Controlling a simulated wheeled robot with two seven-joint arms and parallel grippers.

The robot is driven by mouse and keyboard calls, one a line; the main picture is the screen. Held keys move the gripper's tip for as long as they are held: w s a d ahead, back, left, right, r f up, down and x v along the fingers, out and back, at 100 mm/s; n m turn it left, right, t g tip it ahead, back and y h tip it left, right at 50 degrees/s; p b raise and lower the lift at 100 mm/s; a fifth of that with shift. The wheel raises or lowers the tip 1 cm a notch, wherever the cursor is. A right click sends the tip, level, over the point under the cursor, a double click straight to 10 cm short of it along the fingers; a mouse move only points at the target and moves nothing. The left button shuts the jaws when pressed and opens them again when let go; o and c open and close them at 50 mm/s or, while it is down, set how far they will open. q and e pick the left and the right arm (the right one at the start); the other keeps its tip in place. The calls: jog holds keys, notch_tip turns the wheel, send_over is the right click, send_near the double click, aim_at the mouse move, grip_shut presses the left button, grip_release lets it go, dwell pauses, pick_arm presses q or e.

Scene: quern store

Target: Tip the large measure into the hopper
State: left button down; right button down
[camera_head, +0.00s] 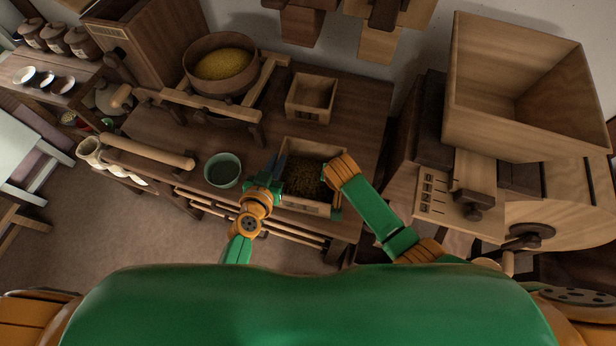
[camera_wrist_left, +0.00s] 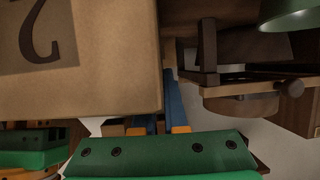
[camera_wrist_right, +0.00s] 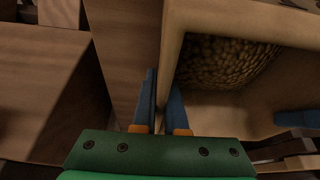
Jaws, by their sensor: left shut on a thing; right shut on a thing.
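The large measure (camera_head: 305,206) is an open wooden box with dark brown grain (camera_head: 305,177) inside. It is at the bench's front right and looks upright; whether it touches the bench I cannot tell. My left gripper (camera_head: 279,166) is shut on its left wall; a painted "2" shows on the measure (camera_wrist_left: 110,85) in the left wrist view. My right gripper (camera_wrist_right: 164,100) is shut on the opposite wall, its fingers either side of the edge; my wrist partly hides it in the head view. The hopper (camera_head: 505,120), a big open wooden box, stands empty-looking at the right, higher up.
A smaller wooden box (camera_head: 311,97) sits behind the measure on the bench (camera_head: 355,110). A green bowl (camera_head: 222,170) is left of my left gripper. A round tub of yellow grain (camera_head: 220,66) stands at the back left. The mill casing with a control panel (camera_head: 445,202) is under the hopper.

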dwell(0.9)
